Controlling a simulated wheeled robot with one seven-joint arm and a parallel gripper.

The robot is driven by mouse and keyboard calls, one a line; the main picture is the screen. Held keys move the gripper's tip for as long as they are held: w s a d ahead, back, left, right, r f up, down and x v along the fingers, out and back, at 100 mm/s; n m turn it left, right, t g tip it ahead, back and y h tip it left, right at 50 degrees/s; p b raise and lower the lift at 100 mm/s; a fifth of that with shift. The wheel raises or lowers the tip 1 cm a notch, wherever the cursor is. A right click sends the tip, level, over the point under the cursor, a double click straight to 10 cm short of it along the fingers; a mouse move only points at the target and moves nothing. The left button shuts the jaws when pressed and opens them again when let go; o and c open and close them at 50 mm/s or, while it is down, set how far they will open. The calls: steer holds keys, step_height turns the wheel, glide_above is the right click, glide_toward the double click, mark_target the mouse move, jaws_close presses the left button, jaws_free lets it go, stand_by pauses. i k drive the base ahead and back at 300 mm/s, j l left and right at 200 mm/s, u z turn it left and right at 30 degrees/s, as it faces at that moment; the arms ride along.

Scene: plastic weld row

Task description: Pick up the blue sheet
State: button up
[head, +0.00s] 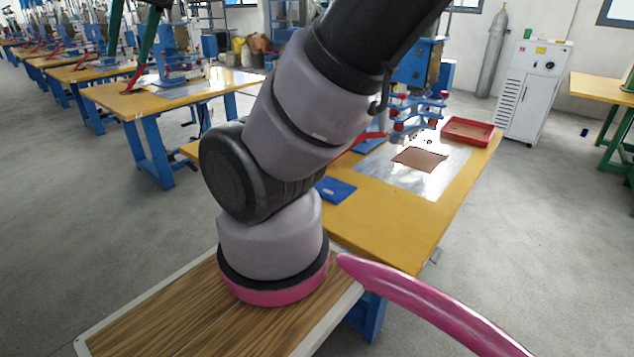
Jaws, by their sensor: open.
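The blue sheet (337,189) lies flat on the yellow tabletop of the near workbench (410,228), close to its left edge. My arm passes in front of it, and its left part may be hidden behind the arm. My arm rises from its base and leaves the picture at the top. My gripper is not in view, so its place relative to the sheet does not show.
On the same bench are a shiny metal plate (384,176) with a brown sheet (420,159) on it, a red tray (467,131) and a blue welding machine (420,65). A white cabinet (531,92) stands behind. Floor (545,215) to the right is clear.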

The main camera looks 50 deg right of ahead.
mark_target(333, 190)
steer(key=i, duration=1)
steer(key=i+u, duration=0.1)
steer(key=i, duration=0.95)
steer(key=i+z, duration=0.1)
steer(key=i, duration=0.3)
steer(key=i+j+z, duration=0.15)
steer(key=i, duration=0.3)
steer(key=i+j+z, duration=0.1)
steer(key=i, duration=0.3)
steer(key=z, duration=3.45)
